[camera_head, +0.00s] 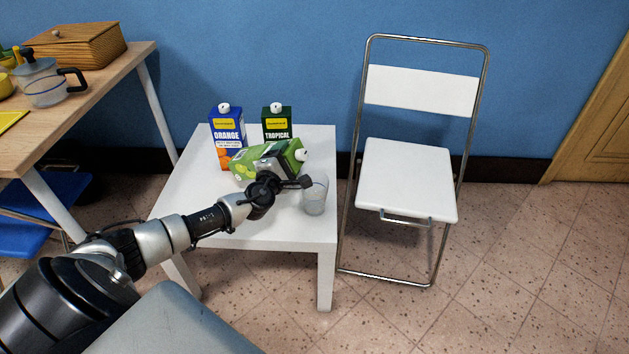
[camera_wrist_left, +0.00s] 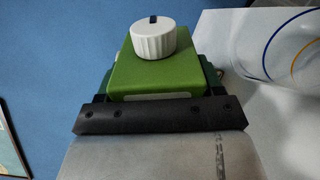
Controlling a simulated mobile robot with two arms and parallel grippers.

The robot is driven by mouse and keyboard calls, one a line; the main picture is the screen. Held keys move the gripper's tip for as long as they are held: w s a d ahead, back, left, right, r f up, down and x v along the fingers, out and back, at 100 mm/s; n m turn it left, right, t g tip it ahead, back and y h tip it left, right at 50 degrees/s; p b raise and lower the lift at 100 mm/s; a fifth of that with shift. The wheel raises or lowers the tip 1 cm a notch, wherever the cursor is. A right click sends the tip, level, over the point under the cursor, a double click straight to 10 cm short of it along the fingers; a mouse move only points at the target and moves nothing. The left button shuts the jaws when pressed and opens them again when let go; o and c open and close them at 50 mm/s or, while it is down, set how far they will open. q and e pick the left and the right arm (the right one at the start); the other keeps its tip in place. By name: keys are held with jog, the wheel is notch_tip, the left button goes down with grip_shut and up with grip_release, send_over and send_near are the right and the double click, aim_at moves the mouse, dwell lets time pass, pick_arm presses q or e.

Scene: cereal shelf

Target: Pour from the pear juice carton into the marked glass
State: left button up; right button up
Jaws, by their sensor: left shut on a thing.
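The green pear juice carton (camera_head: 242,163) is tipped over on its side above the white table, its white cap pointing right. My left gripper (camera_head: 282,167) is shut on it. In the left wrist view, the carton's green top (camera_wrist_left: 150,72) and white cap show beyond a black finger (camera_wrist_left: 160,114). The clear glass (camera_head: 314,196) stands upright near the table's right edge, below and slightly right of the cap. It also shows in the left wrist view (camera_wrist_left: 292,48), with blue and yellow rings. I see no stream of juice. My right gripper is not in view.
An orange juice carton (camera_head: 227,128) and a tropical juice carton (camera_head: 277,121) stand at the back of the white table (camera_head: 185,205). A white folding chair (camera_head: 408,180) stands to the right. A wooden table (camera_head: 110,75) with a teapot (camera_head: 43,88) is at the left.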

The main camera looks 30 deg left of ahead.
pick_arm(q)
jog(key=shift+m, duration=0.8)
dwell(1.6)
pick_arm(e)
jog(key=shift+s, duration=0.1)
